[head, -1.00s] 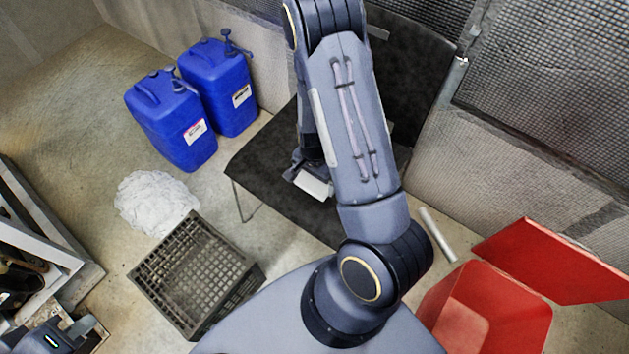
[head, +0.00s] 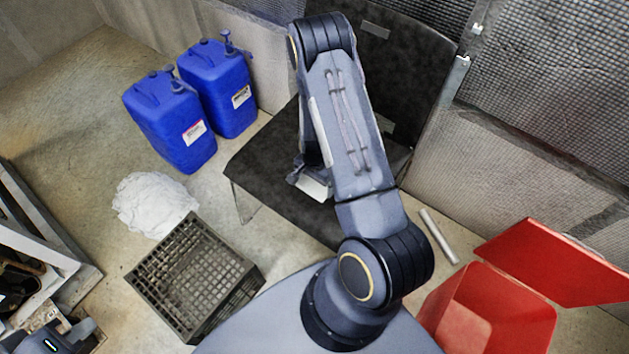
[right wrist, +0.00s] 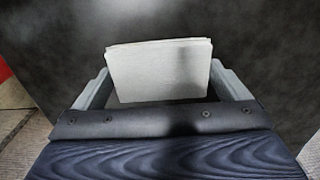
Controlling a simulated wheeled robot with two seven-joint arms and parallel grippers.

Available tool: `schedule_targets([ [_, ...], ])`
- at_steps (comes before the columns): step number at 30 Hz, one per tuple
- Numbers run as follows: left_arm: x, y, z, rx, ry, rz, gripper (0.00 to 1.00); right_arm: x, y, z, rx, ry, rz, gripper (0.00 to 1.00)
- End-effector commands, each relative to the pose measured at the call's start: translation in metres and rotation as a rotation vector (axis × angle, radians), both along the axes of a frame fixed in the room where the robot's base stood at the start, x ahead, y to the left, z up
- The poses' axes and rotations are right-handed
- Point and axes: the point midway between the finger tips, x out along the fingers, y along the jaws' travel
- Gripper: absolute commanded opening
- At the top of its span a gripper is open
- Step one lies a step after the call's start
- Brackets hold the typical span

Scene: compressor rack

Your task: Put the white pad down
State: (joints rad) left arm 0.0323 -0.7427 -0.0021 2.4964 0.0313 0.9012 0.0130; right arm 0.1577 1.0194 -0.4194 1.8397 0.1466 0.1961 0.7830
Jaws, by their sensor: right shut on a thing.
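The white pad (right wrist: 160,72) is a flat pale block between the two grey fingers of my right gripper (right wrist: 158,88) in the right wrist view. The gripper is shut on it. In the head view the pad (head: 312,187) shows in part below my right gripper (head: 303,176), over the black seat (head: 262,172). My arm hides much of the gripper there. I cannot tell whether the pad touches the seat. My left gripper (head: 78,333) is partly in view at the lower left corner, away from the pad; its jaws are unclear.
Two blue jerrycans (head: 172,125) stand left of the seat. A crumpled white cloth (head: 152,203) lies on the floor near a dark plastic crate (head: 160,285). An open red bin (head: 480,310) stands at lower right, near a pale rod (head: 438,236). Mesh panels (head: 560,80) close off the back right.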

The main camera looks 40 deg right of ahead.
Motion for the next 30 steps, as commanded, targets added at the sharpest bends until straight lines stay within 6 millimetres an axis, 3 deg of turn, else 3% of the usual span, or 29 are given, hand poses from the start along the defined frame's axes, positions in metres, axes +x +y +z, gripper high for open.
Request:
schedule_targets([
  [2, 0.0, 0.0, -0.004, 0.0, 0.0, 0.0, 0.0, 0.0, 0.0, -0.004, 0.0, 0.0, 0.0, 0.76],
  [3, 0.0, 0.0, -0.002, 0.0, 0.0, 0.0, 0.0, 0.0, 0.0, -0.002, 0.0, 0.0, 0.0, 1.0],
  [14, 0.0, 0.0, 0.002, 0.0, 0.0, 0.0, 0.0, 0.001, 0.0, 0.008, -0.001, -0.001, 0.001, 1.0],
  [24, 0.0, 0.0, 0.015, 0.0, 0.0, 0.0, 0.0, 0.001, 0.0, 0.078, -0.001, -0.004, 0.002, 1.0],
  [30, 0.0, 0.0, 0.02, 0.0, 0.0, 0.0, 0.0, 0.001, 0.0, 0.11, 0.0, -0.002, 0.001, 1.0],
])
